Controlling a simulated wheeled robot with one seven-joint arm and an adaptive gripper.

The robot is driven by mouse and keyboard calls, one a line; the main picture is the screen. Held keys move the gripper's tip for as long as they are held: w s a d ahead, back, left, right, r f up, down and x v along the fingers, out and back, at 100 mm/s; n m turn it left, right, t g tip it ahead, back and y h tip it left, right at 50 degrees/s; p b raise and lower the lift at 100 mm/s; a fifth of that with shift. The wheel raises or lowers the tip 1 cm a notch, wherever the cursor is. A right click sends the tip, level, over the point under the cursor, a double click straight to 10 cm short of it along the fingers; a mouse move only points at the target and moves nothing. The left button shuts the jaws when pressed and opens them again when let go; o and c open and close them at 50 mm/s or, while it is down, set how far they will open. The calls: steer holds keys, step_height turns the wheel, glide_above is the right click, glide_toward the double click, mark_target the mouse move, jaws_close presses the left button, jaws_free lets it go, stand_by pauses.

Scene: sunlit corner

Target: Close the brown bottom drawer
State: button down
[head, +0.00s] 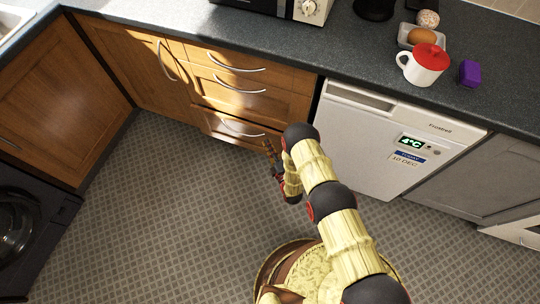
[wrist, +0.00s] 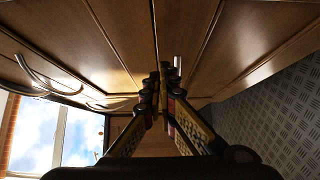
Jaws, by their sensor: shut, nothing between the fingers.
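The brown bottom drawer (head: 215,127) is the lowest front in the wooden drawer stack, with a curved silver handle (head: 240,129). It appears to stand out a little from the fronts above, with a dark gap along its top. My gripper (head: 268,147) is low in front of the drawer's right part, its fingers together and empty. In the wrist view my gripper (wrist: 166,72) is shut and points at brown wood panels, close to them. I cannot tell whether the fingertips touch the wood.
Two upper drawers (head: 243,101) look shut. A dark washing machine (head: 25,235) is at far left. The tiled floor (head: 170,220) is clear. A red-topped mug (head: 424,70) stands on the counter.

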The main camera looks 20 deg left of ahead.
mark_target(272, 133)
steer(key=shift+w+d+b, duration=0.15)
steer(key=shift+w+b, duration=0.2)
steer(key=shift+w, duration=0.85)
steer(key=shift+w+d+r, duration=0.1)
steer(key=shift+w+r, duration=0.05)
steer(key=shift+w, duration=1.65)
